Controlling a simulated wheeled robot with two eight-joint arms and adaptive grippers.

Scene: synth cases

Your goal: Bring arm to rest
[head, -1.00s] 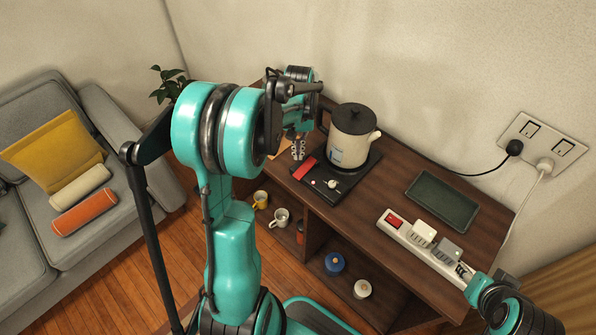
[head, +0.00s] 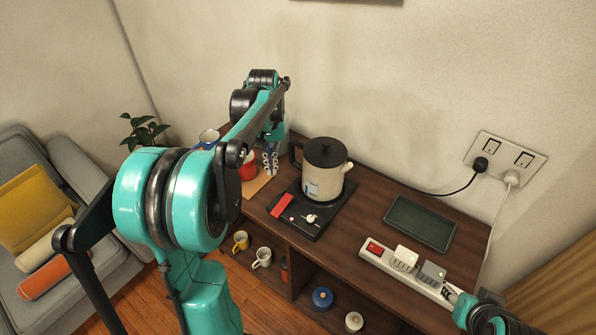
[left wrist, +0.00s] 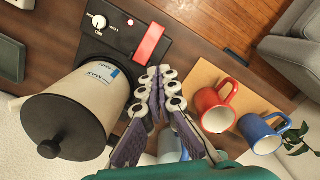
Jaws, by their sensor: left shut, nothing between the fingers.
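My left gripper (head: 270,160) hangs above the wooden cabinet, just left of the kettle (head: 324,175). In the left wrist view its fingers (left wrist: 160,78) are together with nothing between them. They lie between the kettle (left wrist: 75,108) and a red mug (left wrist: 215,105); whether they touch anything is not clear, but no contact shows. The kettle is cream with a black lid and stands upright on a black base (head: 318,228) with a red switch. Part of my right arm shows at the lower right; its gripper is not seen.
A dark tray (head: 420,223) and a white power strip (head: 405,268) lie right of the kettle. Mugs and jars fill the lower shelves. A wall socket (head: 505,158) is behind.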

